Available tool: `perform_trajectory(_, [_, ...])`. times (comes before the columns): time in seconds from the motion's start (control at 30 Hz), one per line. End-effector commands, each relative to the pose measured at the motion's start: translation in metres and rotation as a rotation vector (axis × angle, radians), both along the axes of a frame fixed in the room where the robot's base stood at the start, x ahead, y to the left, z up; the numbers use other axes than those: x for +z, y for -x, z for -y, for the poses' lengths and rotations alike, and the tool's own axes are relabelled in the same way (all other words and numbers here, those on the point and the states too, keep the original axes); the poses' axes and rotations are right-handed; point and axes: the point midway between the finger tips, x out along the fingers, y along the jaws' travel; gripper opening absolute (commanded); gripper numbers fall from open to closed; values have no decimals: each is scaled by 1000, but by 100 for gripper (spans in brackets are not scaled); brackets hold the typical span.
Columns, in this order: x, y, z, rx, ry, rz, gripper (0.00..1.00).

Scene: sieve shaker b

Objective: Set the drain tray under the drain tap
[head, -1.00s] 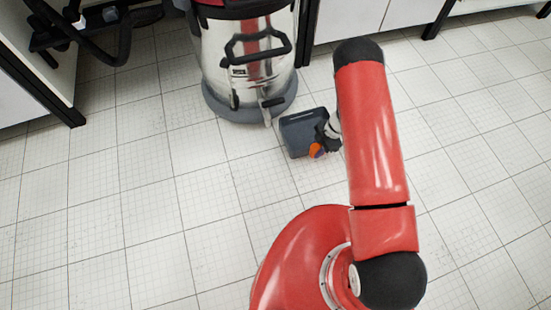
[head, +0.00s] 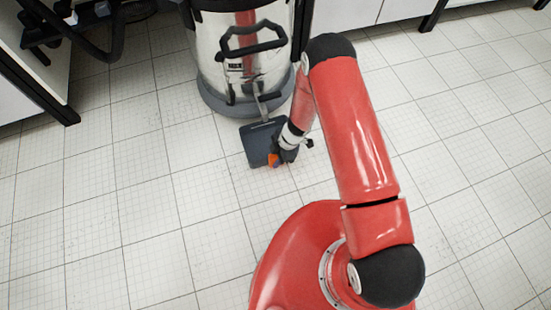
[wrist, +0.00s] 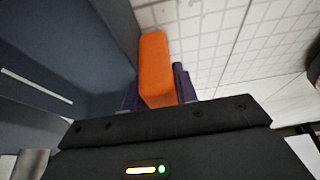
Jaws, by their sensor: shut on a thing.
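The drain tray (head: 260,143) is a dark grey square tray with an orange grip (head: 273,160) on its near edge. In the head view it is in front of the steel vacuum, its far edge near the foot of the drain tap (head: 266,100). I cannot tell how much of it is beneath the tap. My gripper (head: 276,158) is shut on the orange grip. In the wrist view the orange grip (wrist: 157,70) stands between my fingers, with the tray's grey inside (wrist: 60,50) to the left.
The steel vacuum drum (head: 235,65) stands on a dark round base (head: 225,103) just behind the tray. A white cabinet (head: 345,15) is behind on the right. A bench with a black leg (head: 62,112) is at left. The tiled floor in front is clear.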

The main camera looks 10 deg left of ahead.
Motion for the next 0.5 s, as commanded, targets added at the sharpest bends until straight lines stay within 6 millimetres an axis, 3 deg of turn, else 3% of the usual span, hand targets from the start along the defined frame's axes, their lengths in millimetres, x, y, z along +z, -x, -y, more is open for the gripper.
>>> perform_trajectory(0.37, [-7,-1,-1,1,-1,1,1])
perform_trajectory(0.4, [-6,-1,0,1,-1,1,33])
perform_trajectory(0.5, [-6,-1,0,1,-1,1,46])
